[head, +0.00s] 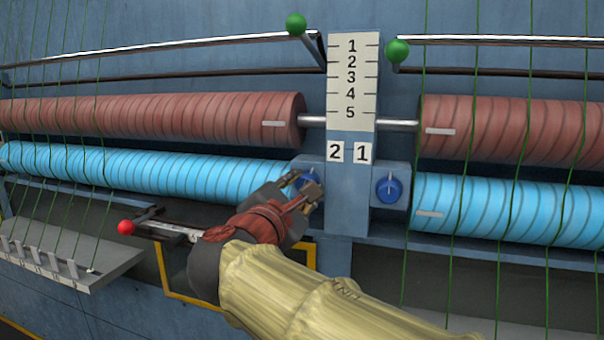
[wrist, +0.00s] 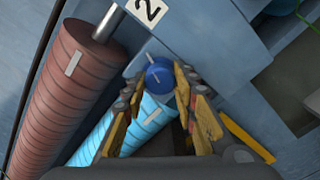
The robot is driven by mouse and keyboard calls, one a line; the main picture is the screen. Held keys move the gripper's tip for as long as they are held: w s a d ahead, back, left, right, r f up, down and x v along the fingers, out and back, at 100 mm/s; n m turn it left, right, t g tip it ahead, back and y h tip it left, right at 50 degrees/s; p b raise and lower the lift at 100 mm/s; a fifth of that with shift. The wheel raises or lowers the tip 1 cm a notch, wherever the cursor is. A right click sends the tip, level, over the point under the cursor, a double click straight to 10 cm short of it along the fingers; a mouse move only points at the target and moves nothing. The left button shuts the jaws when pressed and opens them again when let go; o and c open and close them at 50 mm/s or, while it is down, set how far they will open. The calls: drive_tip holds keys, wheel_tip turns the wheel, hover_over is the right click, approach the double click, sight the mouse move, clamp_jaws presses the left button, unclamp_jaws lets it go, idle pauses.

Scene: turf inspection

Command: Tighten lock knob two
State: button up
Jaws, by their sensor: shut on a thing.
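Lock knob two (head: 306,177) is a round blue knob on a blue housing below the white "2" label (head: 335,152), mostly hidden by my gripper in the head view. In the wrist view the blue knob (wrist: 158,74) shows a pale line mark and sits between the fingertips. My gripper (head: 306,189) is shut on the knob; in the wrist view its yellow-padded fingers (wrist: 158,84) stand on both sides of it. The other blue knob (head: 389,190) is on the right of the post, near the "1" label (head: 363,153), untouched.
Red rollers (head: 200,118) and light blue rollers (head: 130,168) run either side of the numbered post (head: 352,85). Green-knobbed levers (head: 296,24) are above. A red-knobbed lever (head: 126,227) and a grey tray (head: 70,262) are at left. Green cords hang across the rollers.

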drive_tip(key=shift+s+r+n+p, duration=0.1)
drive_tip(key=shift+r+n+p, duration=0.15)
drive_tip(key=shift+n+p, duration=0.6)
drive_tip(key=shift+r+n+p, duration=0.25)
drive_tip(key=shift+n+p, duration=0.35)
drive_tip(key=shift+n, duration=0.45)
drive_tip(key=o, duration=0.8)
drive_tip(key=shift+f, duration=0.1)
drive_tip(key=o, duration=0.4)
drive_tip(key=shift+f, duration=0.25)
drive_tip(key=shift+c, duration=0.2)
drive_tip(key=v, duration=1.2)
drive_tip(key=shift+r, duration=0.1)
